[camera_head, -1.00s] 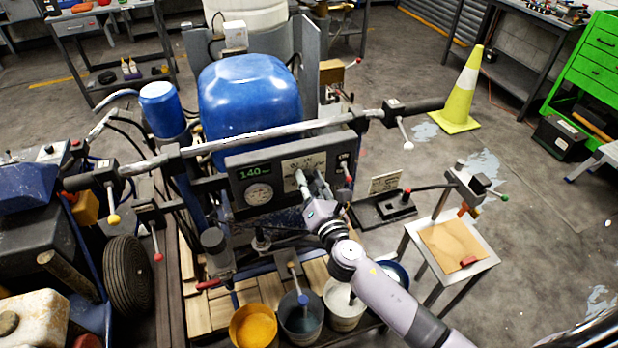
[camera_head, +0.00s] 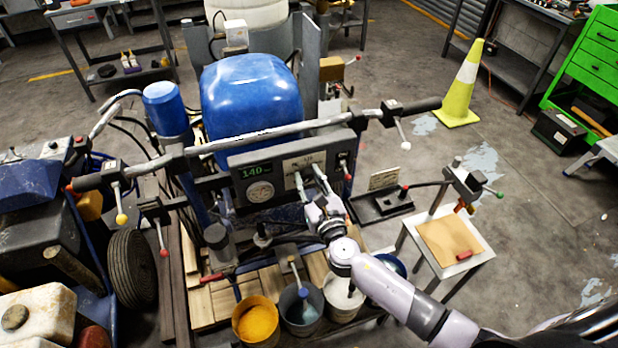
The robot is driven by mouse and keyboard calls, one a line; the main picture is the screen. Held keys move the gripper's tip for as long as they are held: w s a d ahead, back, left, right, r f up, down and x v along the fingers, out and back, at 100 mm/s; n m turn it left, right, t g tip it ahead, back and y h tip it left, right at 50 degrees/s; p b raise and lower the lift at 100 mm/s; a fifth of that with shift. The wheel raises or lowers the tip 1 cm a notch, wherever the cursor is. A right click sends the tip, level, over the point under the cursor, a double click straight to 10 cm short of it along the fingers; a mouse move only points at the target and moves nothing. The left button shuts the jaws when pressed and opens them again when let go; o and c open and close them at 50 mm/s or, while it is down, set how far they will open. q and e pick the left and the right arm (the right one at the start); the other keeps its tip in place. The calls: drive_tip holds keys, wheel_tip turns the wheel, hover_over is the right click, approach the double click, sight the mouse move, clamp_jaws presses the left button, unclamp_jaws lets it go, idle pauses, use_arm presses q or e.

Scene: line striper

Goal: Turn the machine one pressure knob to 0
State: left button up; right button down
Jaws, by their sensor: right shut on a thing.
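The line striper (camera_head: 250,95) has a blue tank and a grey control panel (camera_head: 238,200) under a long handlebar. The panel carries a green display reading 140 (camera_head: 256,171), a round gauge (camera_head: 260,192) and a pale label plate (camera_head: 300,163). My right gripper (camera_head: 308,173) reaches up from the lower right, its fingertips against the panel at the label plate, right of the gauge. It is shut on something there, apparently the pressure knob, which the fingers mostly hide. My left gripper is not in view.
Yellow, grey and white buckets (camera_head: 256,322) stand below the panel. A small side table (camera_head: 478,264) and a yellow cone (camera_head: 462,88) are to the right. Levers with coloured ball ends stick out from the handlebar (camera_head: 290,128). Open floor lies at right.

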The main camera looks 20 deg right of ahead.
drive_tip(key=shift+f, duration=0.1)
idle(0.3)
drive_tip(key=c, duration=1.2)
unclamp_jaws()
drive_tip(key=shift+c, duration=0.2)
drive_tip(key=s, duration=1.2)
drive_tip(key=shift+d, duration=0.25)
